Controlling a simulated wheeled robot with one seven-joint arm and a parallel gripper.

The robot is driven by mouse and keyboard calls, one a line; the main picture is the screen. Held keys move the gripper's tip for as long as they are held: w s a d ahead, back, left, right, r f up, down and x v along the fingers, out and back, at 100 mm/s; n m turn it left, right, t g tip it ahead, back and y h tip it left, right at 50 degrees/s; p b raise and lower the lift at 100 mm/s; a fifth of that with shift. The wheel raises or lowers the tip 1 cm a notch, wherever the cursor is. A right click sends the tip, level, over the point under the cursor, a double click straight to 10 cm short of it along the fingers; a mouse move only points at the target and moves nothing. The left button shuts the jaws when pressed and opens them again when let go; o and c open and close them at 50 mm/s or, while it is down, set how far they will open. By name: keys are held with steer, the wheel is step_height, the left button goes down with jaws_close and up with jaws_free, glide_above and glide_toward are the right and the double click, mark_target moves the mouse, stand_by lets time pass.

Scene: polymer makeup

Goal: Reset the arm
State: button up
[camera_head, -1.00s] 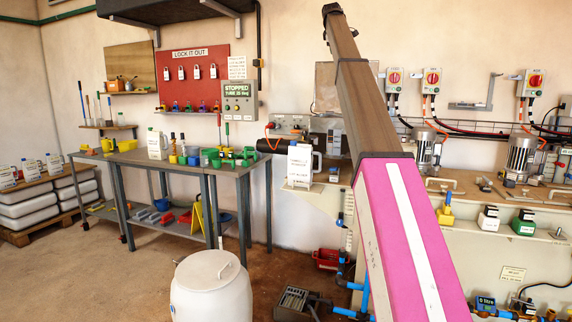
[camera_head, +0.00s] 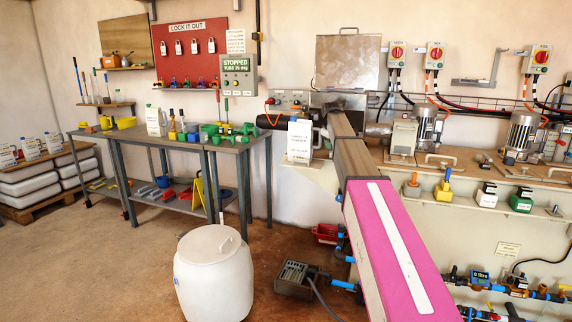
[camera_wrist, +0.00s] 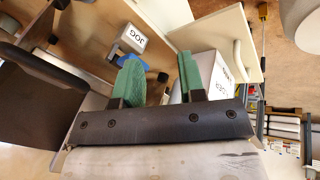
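My pink and brown arm (camera_head: 385,240) reaches forward from the lower right of the head view towards the machine at the back wall. Its far end is foreshortened, and I cannot make out my gripper there. In the wrist view my gripper (camera_wrist: 160,83) shows two green fingers standing apart, with nothing held between them. A pale block marked JOG (camera_wrist: 132,38) lies beyond the left finger. A white labelled container (camera_wrist: 222,72) is behind and right of the right finger; I cannot tell how far away it is.
A white barrel (camera_head: 212,280) stands on the floor left of my arm. A grey workbench (camera_head: 190,144) with tools and jugs is at the left. A white labelled jug (camera_head: 300,140) stands close left of my arm's far end. Open floor lies at the left front.

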steer(key=s+f+m+g, duration=0.1)
steer(key=s+f+m, duration=0.1)
steer(key=s+f, duration=1.05)
steer(key=s+a+f+m+g, duration=0.1)
steer(key=s+f+m+g, duration=0.1)
steer(key=s+f, duration=1.1)
steer(key=s+a+f+m+g+y, duration=0.1)
steer(key=s+f+m, duration=0.3)
steer(key=s+f, duration=0.9)
steer(key=s, duration=0.7)
steer(key=shift+a+g+y, duration=0.15)
steer(key=shift+g+y, duration=0.15)
steer(key=shift+g, duration=0.1)
steer(key=shift+f, duration=0.1)
